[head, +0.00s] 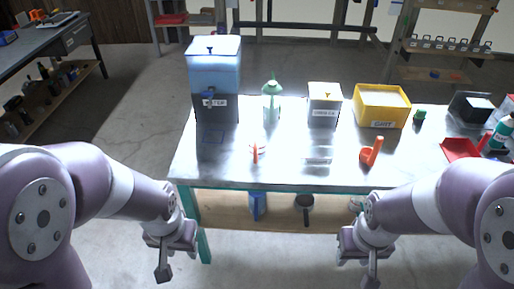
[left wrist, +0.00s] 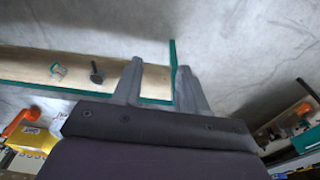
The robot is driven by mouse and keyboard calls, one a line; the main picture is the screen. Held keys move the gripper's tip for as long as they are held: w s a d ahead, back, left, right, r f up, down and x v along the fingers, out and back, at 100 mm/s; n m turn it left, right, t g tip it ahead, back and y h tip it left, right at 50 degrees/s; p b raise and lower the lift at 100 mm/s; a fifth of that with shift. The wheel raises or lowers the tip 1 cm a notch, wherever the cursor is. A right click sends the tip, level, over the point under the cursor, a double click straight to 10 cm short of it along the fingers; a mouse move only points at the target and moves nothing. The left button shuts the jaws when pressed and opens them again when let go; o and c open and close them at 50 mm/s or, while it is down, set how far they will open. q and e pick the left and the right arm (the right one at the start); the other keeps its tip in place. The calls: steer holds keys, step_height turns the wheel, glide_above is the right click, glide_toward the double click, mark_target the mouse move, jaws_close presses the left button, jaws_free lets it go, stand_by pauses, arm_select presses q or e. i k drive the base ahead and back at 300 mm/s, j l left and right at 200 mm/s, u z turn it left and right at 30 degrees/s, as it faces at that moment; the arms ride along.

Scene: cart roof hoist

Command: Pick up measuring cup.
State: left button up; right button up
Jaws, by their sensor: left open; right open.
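Two cup-like things stand on the metal tabletop, and I cannot tell for certain which is the measuring cup. One is a small pale cup with a red handle (head: 256,151), near the middle front. The other is an orange scoop-like cup with an upright handle (head: 374,152), in front of the yellow box. My left gripper (head: 172,258) is open and empty, in front of the table's left front corner and below its top. It also shows open in the left wrist view (left wrist: 160,72). My right gripper (head: 360,258) is open and empty, in front of the table's right half.
A blue item (head: 257,206) and a dark pan-like item (head: 304,203) are at the lower shelf.

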mark_target(257, 139)
steer(key=i+j+z, duration=0.15)
steer(key=i+z, duration=0.2)
steer(key=i+j+z, duration=0.2)
steer(key=i+z, duration=0.15)
steer(key=i+j+z, duration=0.35)
steer(key=k+l, duration=0.05)
